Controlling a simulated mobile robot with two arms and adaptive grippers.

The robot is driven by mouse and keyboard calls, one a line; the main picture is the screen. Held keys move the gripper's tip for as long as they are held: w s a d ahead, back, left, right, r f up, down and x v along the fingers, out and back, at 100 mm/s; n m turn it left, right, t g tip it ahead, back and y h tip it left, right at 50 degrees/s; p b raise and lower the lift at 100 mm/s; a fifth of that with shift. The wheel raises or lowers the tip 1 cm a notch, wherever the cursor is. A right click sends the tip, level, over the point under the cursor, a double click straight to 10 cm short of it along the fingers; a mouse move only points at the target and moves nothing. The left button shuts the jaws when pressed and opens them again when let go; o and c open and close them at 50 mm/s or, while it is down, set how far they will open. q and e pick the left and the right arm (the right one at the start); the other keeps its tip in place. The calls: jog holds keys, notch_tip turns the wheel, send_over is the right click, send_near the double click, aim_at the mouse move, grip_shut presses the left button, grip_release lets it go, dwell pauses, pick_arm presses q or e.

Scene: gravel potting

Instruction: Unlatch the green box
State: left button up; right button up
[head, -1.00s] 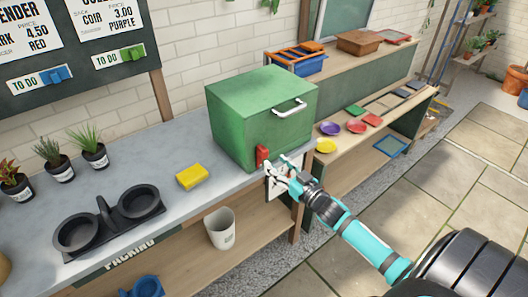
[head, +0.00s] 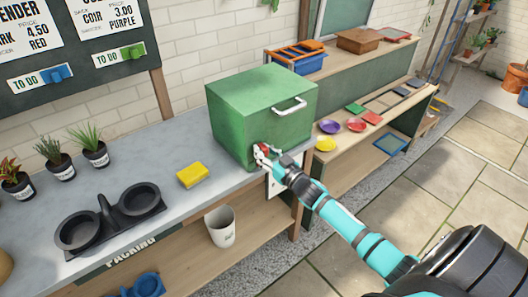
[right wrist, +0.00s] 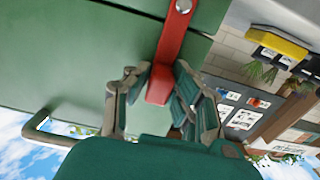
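The green box (head: 235,125) stands on the grey counter with a white handle (head: 289,106) on its front. A red latch (right wrist: 171,45) hangs from a round pivot on the box and crosses the seam between lid and body. In the head view the latch is mostly hidden by my right gripper (head: 261,153). In the right wrist view, the fingers of my right gripper (right wrist: 162,78) lie on both sides of the latch's lower end and appear to touch its edges. My left gripper is out of view.
A yellow sponge (head: 192,175) and a black double pot holder (head: 110,217) lie on the counter (head: 170,145) to the left. Small potted plants (head: 93,153) stand behind them. Coloured saucers (head: 330,127) sit on the wooden bench to the right. A white bin (head: 221,226) is below.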

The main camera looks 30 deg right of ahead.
grip_shut()
